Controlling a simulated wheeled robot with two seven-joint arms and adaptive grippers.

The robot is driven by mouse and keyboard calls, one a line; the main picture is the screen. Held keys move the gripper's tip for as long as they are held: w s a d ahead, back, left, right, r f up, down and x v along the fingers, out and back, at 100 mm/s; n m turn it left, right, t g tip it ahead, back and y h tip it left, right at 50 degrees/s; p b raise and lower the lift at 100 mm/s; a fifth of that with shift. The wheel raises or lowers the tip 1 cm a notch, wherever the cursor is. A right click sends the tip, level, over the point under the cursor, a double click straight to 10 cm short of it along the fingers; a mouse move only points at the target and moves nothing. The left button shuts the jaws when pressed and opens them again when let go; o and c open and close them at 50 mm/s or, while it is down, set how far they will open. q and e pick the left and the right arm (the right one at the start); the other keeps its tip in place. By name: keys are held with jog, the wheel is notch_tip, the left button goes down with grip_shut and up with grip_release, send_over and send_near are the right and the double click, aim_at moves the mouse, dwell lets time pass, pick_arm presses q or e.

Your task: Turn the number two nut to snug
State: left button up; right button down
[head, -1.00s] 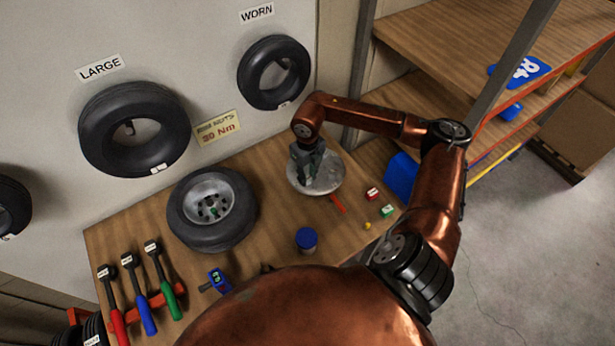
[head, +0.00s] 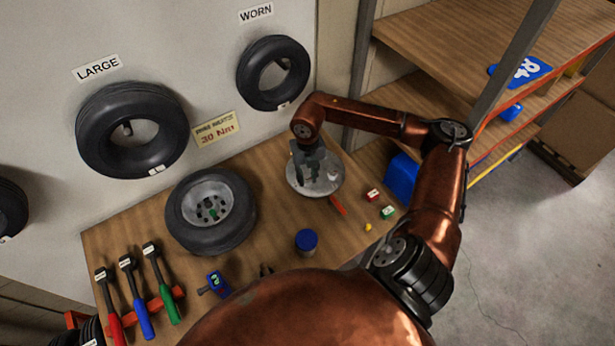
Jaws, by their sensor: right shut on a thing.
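My right gripper (head: 312,176) points down over a round silvery dish (head: 331,188) on the wooden bench. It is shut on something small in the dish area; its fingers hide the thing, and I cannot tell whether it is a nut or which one. A wheel with a black tire (head: 184,222) lies flat on the bench, left of the dish. Its grey rim (head: 196,194) faces up, with several small dark and green details around the hub. I cannot read any stud number. My left gripper is out of view.
Tires hang on the wall around a 30 Nm sign (head: 217,129).

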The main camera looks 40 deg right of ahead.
aim_at(307, 179)
jog(key=shift+w, duration=0.1)
jog(key=c, duration=1.7)
grip_release()
jog(key=shift+r, duration=0.1)
notch_tip(307, 179, up, 12)
jog(key=shift+f, duration=0.1)
